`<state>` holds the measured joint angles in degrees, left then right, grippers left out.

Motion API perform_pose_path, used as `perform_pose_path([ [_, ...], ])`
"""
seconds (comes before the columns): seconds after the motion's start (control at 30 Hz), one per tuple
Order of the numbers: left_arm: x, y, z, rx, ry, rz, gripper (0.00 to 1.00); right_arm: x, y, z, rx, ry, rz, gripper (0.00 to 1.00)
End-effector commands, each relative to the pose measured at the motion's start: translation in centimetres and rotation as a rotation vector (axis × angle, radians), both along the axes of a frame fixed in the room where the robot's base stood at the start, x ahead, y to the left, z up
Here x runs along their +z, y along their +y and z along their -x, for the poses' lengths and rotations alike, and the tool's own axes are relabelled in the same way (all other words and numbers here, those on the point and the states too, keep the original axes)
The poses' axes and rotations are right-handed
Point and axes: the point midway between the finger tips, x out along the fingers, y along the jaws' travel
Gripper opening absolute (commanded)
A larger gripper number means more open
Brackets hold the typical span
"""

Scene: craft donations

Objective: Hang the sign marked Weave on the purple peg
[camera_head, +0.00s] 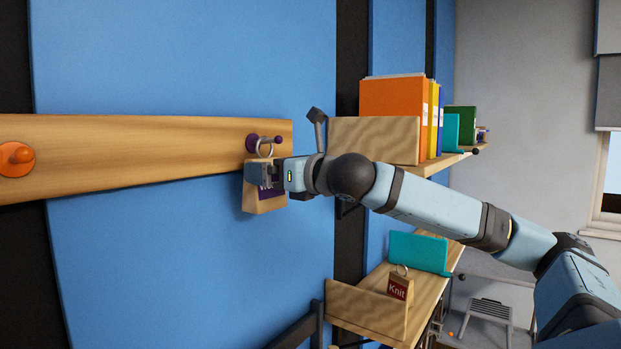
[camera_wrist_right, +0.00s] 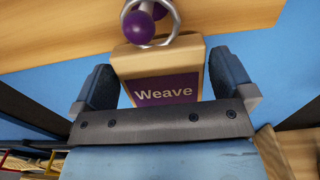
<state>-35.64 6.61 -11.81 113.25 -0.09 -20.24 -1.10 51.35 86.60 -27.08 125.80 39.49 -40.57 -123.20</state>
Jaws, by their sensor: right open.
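The wooden sign marked Weave (camera_head: 264,201) hangs upright below the purple peg (camera_head: 278,139), with its purple label partly hidden by my gripper in the head view. Its metal ring is around the peg's stem, between the base and the ball end. In the right wrist view the Weave sign (camera_wrist_right: 161,62) shows its label clearly, and the purple peg (camera_wrist_right: 138,28) passes through the ring. My right gripper (camera_head: 267,176) is open, with its fingers on either side of the sign. The right gripper's fingers also show in the right wrist view (camera_wrist_right: 163,88). My left gripper is out of view.
The wooden peg rail (camera_head: 130,150) crosses the blue wall and carries an orange peg (camera_head: 17,158) at far left. A Knit sign (camera_head: 398,286) stands on the lower shelf. Colored binders (camera_head: 393,97) fill the upper shelf behind my right arm.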

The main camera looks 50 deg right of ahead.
Motion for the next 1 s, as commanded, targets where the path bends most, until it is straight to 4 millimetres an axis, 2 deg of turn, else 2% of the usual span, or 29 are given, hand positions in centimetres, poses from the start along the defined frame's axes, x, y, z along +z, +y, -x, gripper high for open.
perform_pose_path([
  [0.2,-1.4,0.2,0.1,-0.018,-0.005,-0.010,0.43,-0.3,-0.4,3.4,-0.005,0.000,0.007,1.00],
  [0.6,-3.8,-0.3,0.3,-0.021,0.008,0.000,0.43,-0.2,-0.8,8.6,-0.005,0.000,0.005,1.00],
  [0.8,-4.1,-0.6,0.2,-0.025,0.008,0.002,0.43,-0.1,-0.9,10.3,-0.003,0.000,0.004,1.00],
  [1.0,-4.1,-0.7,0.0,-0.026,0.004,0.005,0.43,0.0,-0.9,10.9,0.000,-0.001,0.001,1.00],
])
